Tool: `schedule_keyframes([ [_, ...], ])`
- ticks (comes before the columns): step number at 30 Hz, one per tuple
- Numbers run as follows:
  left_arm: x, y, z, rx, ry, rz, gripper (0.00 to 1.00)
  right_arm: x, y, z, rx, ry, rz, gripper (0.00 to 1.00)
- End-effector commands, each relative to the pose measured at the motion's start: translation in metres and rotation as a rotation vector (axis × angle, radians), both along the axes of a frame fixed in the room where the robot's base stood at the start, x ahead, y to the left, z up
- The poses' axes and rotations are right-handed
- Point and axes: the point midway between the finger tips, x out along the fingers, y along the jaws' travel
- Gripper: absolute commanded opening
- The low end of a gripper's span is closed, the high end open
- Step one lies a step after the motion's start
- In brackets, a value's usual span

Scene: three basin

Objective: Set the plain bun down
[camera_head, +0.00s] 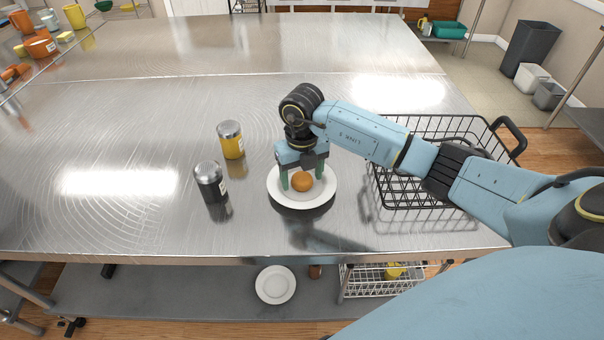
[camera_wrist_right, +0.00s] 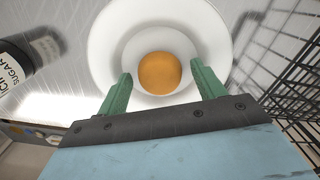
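The plain bun (camera_head: 302,181) is a round, orange-brown roll resting on a white plate (camera_head: 330,192) on the steel table. In the right wrist view the bun (camera_wrist_right: 160,73) sits near the middle of the plate (camera_wrist_right: 105,50). My right gripper (camera_head: 301,177) points down over the plate. Its green fingers stand apart, one on each side of the bun, and the right wrist view shows a small gap on both sides, so the gripper (camera_wrist_right: 160,72) is open. My left gripper is not in view.
A yellow-labelled shaker (camera_head: 231,141) and a dark shaker (camera_head: 210,182) stand left of the plate. A black wire basket (camera_head: 440,205) stands close on the right, under my right arm. Another white plate (camera_head: 276,285) lies on the lower shelf. The table's far and left parts are mostly clear.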

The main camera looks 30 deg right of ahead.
Motion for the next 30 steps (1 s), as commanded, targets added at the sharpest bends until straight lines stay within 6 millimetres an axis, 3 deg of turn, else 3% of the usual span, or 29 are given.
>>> schedule_keyframes([
  [11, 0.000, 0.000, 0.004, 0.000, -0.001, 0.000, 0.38, 0.000, 0.000, 0.006, 0.001, -0.001, 0.000, 0.71],
  [14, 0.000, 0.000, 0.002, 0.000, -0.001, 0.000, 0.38, 0.001, -0.001, 0.018, 0.000, -0.004, 0.000, 0.71],
  [24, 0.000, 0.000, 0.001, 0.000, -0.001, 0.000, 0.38, 0.001, 0.000, 0.090, 0.000, -0.005, 0.000, 0.71],
  [30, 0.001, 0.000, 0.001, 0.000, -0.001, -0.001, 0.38, 0.000, 0.000, 0.117, 0.000, -0.002, 0.000, 0.71],
])
